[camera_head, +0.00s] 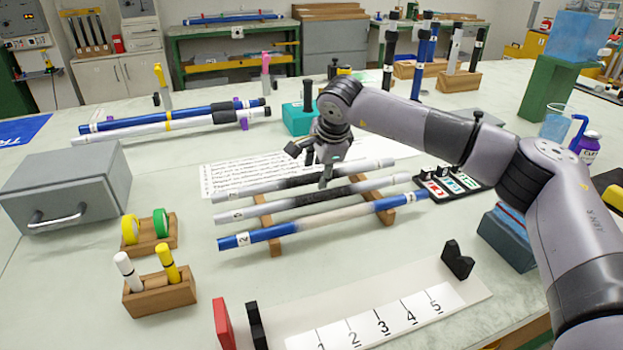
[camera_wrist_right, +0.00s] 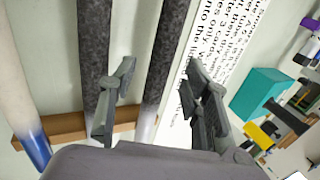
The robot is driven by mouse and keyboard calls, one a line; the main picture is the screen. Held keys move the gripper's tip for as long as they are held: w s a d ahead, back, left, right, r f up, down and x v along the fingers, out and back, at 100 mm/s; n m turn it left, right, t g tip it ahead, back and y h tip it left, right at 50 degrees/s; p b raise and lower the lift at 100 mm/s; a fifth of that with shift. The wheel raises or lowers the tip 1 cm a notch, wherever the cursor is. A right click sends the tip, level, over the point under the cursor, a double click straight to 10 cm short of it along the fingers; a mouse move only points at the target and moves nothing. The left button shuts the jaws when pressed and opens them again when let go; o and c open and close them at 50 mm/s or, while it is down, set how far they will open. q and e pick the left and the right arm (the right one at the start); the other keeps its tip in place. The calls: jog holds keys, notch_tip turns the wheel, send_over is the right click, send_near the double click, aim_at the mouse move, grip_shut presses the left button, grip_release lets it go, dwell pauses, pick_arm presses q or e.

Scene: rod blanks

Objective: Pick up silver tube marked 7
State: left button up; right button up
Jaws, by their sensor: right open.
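Two silver tubes with dark mottled middles lie on a wooden rack (camera_head: 265,222). The far silver tube (camera_head: 245,192) and the middle silver tube (camera_head: 262,210) have end labels too small to read surely, so I cannot tell which is marked 7. My right gripper (camera_head: 308,168) is open above the tubes, with its fingers around the far tube's line. In the right wrist view, the far silver tube (camera_wrist_right: 164,50) runs between the open fingers (camera_wrist_right: 162,68). The middle silver tube (camera_wrist_right: 96,55) is left of them, partly behind one finger. My left gripper is out of view.
A blue tube (camera_head: 285,229) marked 2 lies in front on the same rack. A printed sheet (camera_head: 228,174) lies behind. A grey drawer box (camera_head: 65,185), tape holder, marker block (camera_head: 160,296) and numbered measuring board (camera_head: 375,323) stand around. Other tubes lie at back left.

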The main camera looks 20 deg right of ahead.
jog(key=shift+x, duration=0.9)
jog(key=shift+c, duration=0.3)
grip_shut()
jog(key=shift+r, duration=0.1)
